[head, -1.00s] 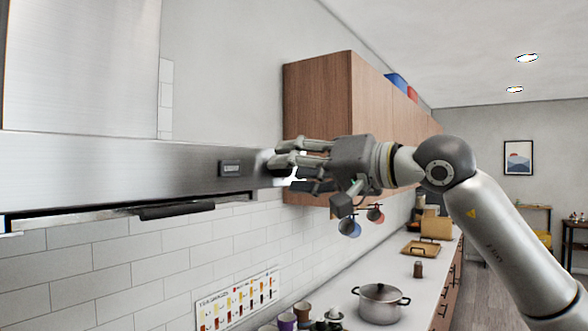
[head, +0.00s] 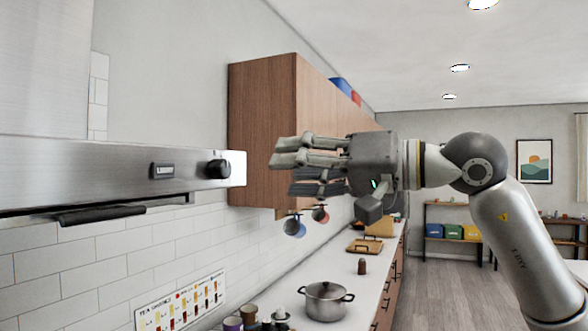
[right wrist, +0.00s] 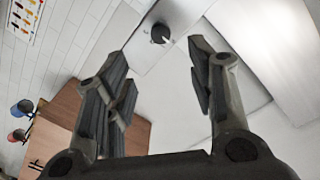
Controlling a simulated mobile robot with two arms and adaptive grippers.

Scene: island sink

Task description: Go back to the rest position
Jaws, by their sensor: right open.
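My right gripper (head: 290,170) is open and empty, held in the air in front of the wooden wall cabinet in the head view. Its arm comes in from the right. A steel range hood (head: 100,170) with a round black knob (head: 218,169) is to the left of the fingertips, with a visible gap between. In the right wrist view, the two fingers (right wrist: 160,75) are spread apart, with the knob (right wrist: 160,33) beyond and between their tips, not touched. My left gripper is in neither view.
The wooden wall cabinet (head: 262,130) is behind the gripper, with mugs (head: 294,226) hanging below it. A pot (head: 326,300) and several cups stand on the counter (head: 350,277). Shelves with bins (head: 453,231) are at the far right. Open floor (head: 430,285) lies right of the counter.

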